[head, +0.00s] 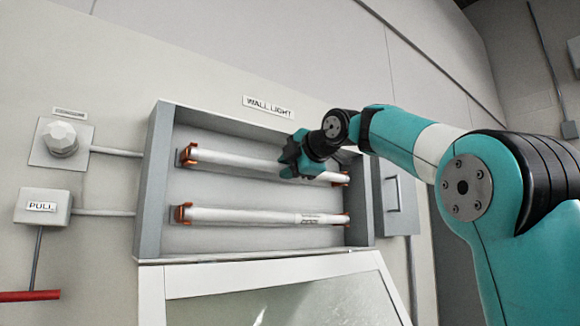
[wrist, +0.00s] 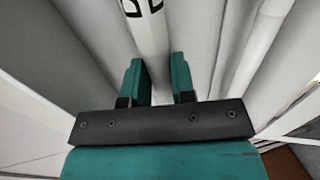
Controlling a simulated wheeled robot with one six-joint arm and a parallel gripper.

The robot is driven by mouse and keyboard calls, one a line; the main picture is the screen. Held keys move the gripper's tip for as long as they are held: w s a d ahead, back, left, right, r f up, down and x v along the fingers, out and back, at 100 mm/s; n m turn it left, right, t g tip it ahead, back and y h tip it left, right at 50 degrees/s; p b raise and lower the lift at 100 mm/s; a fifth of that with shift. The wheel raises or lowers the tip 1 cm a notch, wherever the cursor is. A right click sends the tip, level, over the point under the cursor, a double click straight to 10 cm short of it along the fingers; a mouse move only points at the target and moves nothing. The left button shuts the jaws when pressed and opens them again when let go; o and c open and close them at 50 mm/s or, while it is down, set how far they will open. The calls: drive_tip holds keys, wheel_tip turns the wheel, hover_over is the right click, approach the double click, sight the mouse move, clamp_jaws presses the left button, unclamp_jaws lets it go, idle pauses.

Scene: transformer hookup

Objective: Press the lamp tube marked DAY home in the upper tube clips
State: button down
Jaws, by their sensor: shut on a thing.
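The upper white lamp tube (head: 235,160) lies across the open wall light box, its ends at the orange upper left clip (head: 187,154) and upper right clip (head: 344,179). I cannot tell how deep its ends sit. My gripper (head: 297,166) is shut on this tube, right of its middle, and hides part of it. In the wrist view the tube (wrist: 149,38) runs between the two teal fingers (wrist: 160,80). Dark letters show at the top edge there, cut off, seemingly part of DAY.
A lower tube (head: 250,216) sits at the lower clips, parallel below. The box wall (head: 155,180) stands out around both. The glazed cover (head: 270,295) hangs open below. A PULL switch (head: 43,206) and a knob (head: 60,138) are at left; a grey box (head: 400,195) is at right.

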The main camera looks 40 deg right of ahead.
drive_tip(key=shift+w, duration=0.3)
drive_tip(key=c, duration=0.9)
unclamp_jaws()
drive_tip(key=shift+o, duration=0.2)
drive_tip(key=v, duration=0.2)
drive_tip(key=f+b+v, duration=0.1)
drive_tip(key=v, duration=0.2)
drive_tip(key=shift+f, duration=0.1)
